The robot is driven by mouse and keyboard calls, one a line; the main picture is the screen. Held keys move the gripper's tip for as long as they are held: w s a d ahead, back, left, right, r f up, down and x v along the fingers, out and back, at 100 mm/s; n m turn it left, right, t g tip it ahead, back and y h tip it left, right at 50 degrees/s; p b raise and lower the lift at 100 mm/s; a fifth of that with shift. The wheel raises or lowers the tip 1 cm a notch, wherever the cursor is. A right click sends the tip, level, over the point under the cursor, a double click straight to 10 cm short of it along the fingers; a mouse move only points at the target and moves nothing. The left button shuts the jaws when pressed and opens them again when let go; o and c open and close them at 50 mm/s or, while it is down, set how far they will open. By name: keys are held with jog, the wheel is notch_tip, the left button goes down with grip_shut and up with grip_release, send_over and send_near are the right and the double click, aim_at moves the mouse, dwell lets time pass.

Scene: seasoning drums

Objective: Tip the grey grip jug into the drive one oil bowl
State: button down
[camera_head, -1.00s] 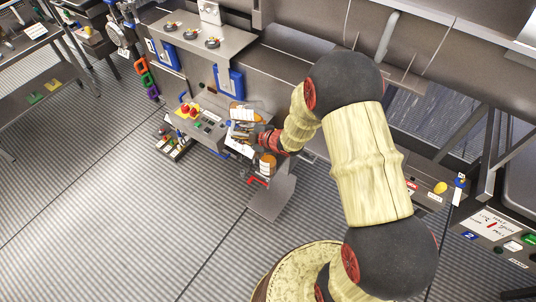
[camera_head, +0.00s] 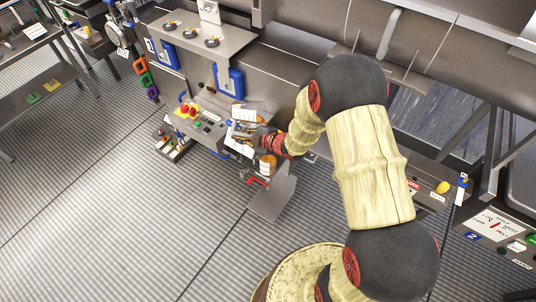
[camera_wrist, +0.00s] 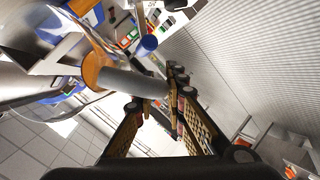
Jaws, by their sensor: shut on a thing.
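My gripper (camera_wrist: 156,94) is shut on the grey grip of the jug (camera_wrist: 130,82), a smooth grey cylinder between the fingers in the wrist view. An orange band (camera_wrist: 94,68) sits at the far end of the grip, beside clear, glassy surfaces that I take to be the jug's body. In the head view my gripper (camera_head: 266,142) is at the bench front, small and partly hidden by my arm. White and orange pieces crowd around it, so I cannot tell the jug's tilt there. I cannot pick out the drive one oil bowl for sure in either view.
Several small tools lie on a low tray (camera_head: 174,145). A steel shelf (camera_head: 195,38) holds three small round dark fittings. A grey plate (camera_head: 272,197) juts out below. The floor at left is clear.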

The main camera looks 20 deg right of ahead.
jog(key=shift+d+f+b, duration=0.1)
jog(key=shift+b, duration=0.35)
jog(key=shift+f+t+y+b, duration=0.25)
jog(key=shift+t+y+b, duration=0.5)
jog(key=shift+b, duration=1.15)
